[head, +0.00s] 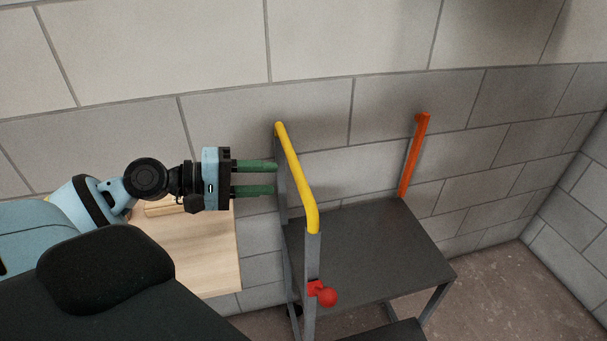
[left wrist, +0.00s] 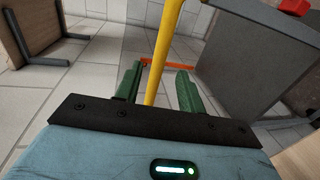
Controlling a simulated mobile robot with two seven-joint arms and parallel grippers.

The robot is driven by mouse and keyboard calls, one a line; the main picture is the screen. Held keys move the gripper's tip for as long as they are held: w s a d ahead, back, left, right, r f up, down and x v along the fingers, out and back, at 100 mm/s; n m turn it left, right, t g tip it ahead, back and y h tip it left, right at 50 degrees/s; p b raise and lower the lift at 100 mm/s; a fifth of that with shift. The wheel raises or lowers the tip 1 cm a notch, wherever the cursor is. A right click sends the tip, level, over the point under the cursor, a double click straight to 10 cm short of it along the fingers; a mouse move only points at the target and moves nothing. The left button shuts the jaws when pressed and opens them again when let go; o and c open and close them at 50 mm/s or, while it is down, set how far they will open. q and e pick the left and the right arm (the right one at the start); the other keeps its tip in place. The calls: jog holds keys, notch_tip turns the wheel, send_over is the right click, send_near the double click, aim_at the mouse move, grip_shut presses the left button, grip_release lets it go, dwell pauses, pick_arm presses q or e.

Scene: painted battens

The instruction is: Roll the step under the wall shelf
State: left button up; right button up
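A red knob (head: 327,297) sits on the near left post. My left gripper (head: 279,178) is open at the yellow handrail. In the left wrist view the yellow rail (left wrist: 163,50) shows between the spread fingers (left wrist: 158,88), with no clear contact. A wooden board with grey brackets (left wrist: 25,30), apparently the wall shelf, shows at the wrist view's top left. My right gripper is out of view.
A pale wooden surface (head: 212,255) lies under my left arm, left of the step, with a small wooden piece (head: 160,206) on it. Block walls (head: 230,125) stand behind and at the right. Bare brown floor (head: 520,290) is free right of the step.

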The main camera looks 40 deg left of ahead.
aim_at(295, 178)
pick_arm(q)
jog(key=x, duration=0.5)
jog(key=shift+w+d+b, duration=0.2)
jog(key=shift+w+b, duration=0.05)
jog(key=shift+b, duration=0.1)
jog(key=shift+x, duration=1.1)
jog(key=shift+f, duration=0.15)
grip_shut()
